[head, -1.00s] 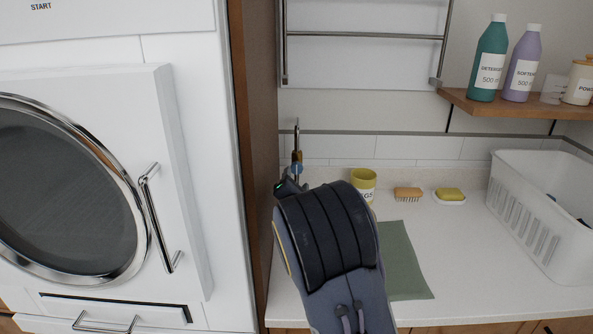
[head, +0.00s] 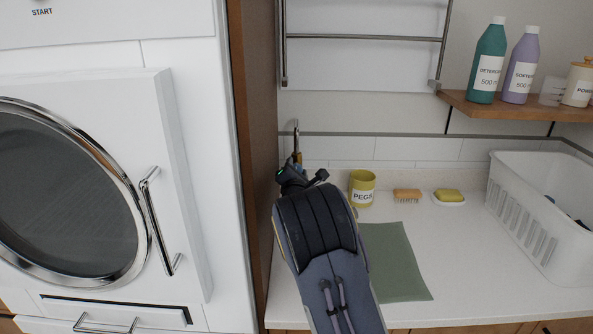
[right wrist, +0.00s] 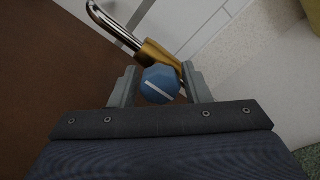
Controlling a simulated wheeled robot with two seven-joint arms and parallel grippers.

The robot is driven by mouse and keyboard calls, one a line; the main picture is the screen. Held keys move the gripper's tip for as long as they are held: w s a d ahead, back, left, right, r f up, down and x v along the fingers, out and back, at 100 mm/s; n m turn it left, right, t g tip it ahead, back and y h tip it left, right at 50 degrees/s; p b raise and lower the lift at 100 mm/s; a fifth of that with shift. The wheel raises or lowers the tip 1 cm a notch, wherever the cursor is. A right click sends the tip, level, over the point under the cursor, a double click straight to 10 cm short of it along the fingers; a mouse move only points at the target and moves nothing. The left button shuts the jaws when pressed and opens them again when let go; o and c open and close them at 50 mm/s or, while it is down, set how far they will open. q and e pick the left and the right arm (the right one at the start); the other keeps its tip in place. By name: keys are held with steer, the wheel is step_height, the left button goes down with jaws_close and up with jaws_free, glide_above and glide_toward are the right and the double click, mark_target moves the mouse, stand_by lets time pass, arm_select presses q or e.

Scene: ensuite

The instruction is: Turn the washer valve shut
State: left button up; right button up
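The washer valve shows in the right wrist view as a blue knob (right wrist: 160,84) with a white stripe, on a brass body (right wrist: 153,54) with a curved chrome pipe. In the head view only the top of the tap (head: 296,146) shows above my gripper; the knob is hidden there. My right gripper (right wrist: 160,80) has one finger on each side of the knob, with what look like narrow gaps. It also shows in the head view, at the tap (head: 292,172). My left gripper is not in view.
A washer (head: 185,110) with a chrome door handle stands at left, beside a brown panel (head: 254,150). On the counter are a yellow peg cup (head: 362,181), a brush (head: 407,195), a sponge on a dish (head: 449,196), a green cloth (head: 395,265) and a white basket (head: 530,205).

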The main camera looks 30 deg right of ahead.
steer(key=c, duration=0.7)
steer(key=shift+o, duration=0.2)
steer(key=shift+m, duration=0.3)
steer(key=m, duration=0.2)
steer(key=shift+m, duration=0.3)
steer(key=m+b, duration=0.1)
steer(key=m, duration=0.2)
steer(key=shift+m, duration=0.4)
steer(key=m+b, duration=0.1)
steer(key=m, duration=0.4)
steer(key=shift+f, duration=0.15)
steer(key=m+b, duration=0.1)
steer(key=m, duration=0.4)
steer(key=shift+m+b, duration=0.4)
